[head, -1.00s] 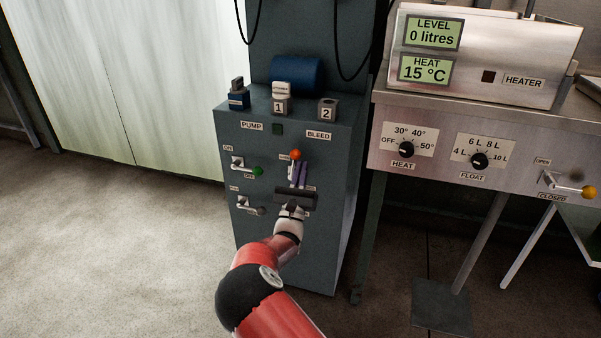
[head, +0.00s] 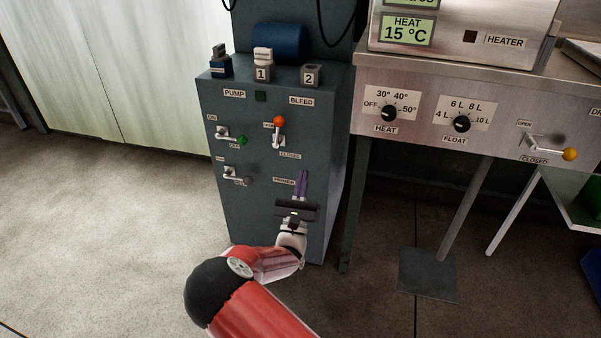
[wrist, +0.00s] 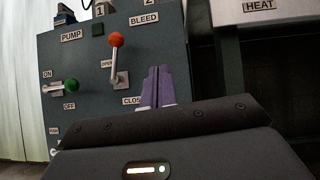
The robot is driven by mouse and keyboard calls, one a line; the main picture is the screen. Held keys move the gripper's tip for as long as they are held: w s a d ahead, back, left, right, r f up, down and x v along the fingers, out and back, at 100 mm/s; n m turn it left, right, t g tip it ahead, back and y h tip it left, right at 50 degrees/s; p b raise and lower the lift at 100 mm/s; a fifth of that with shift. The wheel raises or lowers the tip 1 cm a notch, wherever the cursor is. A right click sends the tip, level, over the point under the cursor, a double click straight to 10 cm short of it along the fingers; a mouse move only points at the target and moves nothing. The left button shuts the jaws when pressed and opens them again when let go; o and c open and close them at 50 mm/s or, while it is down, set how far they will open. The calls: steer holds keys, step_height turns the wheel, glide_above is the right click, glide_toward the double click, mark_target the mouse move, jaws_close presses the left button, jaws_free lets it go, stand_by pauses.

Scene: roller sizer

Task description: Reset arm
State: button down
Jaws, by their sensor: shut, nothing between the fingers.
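My gripper (head: 302,183) is in front of the lower front of the dark grey pump cabinet (head: 225,205), near the PRIMER label. Its purple fingers are together with nothing between them. They also show in the wrist view (wrist: 157,88), pointing up at the cabinet front, below and right of the red-knobbed bleed lever (wrist: 115,60). The bleed lever (head: 279,132) has its red knob up, and the gripper is apart from it. The green-knobbed pump lever (head: 232,137) points right toward OFF. My gripper hides part of the cabinet's lower front.
A grey-knobbed lever (head: 238,176) is below the pump lever. Numbered sockets 1 (head: 262,73) and 2 (head: 311,75) are on the cabinet top. A steel heater bench with HEAT (head: 389,113) and FLOAT (head: 461,124) dials and a yellow-knobbed lever (head: 551,148) stands right. Open floor lies left.

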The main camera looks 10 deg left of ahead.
stand_by(0.4)
steer(key=d+r+m+g+h, duration=0.3)
steer(key=d+m+g+h, duration=0.2)
steer(key=d+m+h, duration=0.45)
steer(key=d+r+m+g+h, duration=0.3)
steer(key=d+m+g+h, duration=0.3)
steer(key=d, duration=0.6)
steer(key=s+d+m+g, duration=0.8)
steer(key=d+m+g, duration=0.15)
steer(key=d, duration=0.35)
steer(key=s+d+m+g+y, duration=0.4)
steer(key=s+m+y, duration=0.25)
steer(key=s, duration=0.65)
steer(key=s+a+r+m+t+y, duration=0.2)
steer(key=s+a+y, duration=0.1)
steer(key=s, duration=0.3)
steer(key=s+a+r+m+t+y, duration=0.2)
steer(key=s+a+r+m+y, duration=0.1)
steer(key=s+a+y, duration=0.1)
steer(key=shift+s+a+r+m+y, duration=0.15)
steer(key=shift+s+m+y, duration=0.2)
steer(key=shift+s+y, duration=0.55)
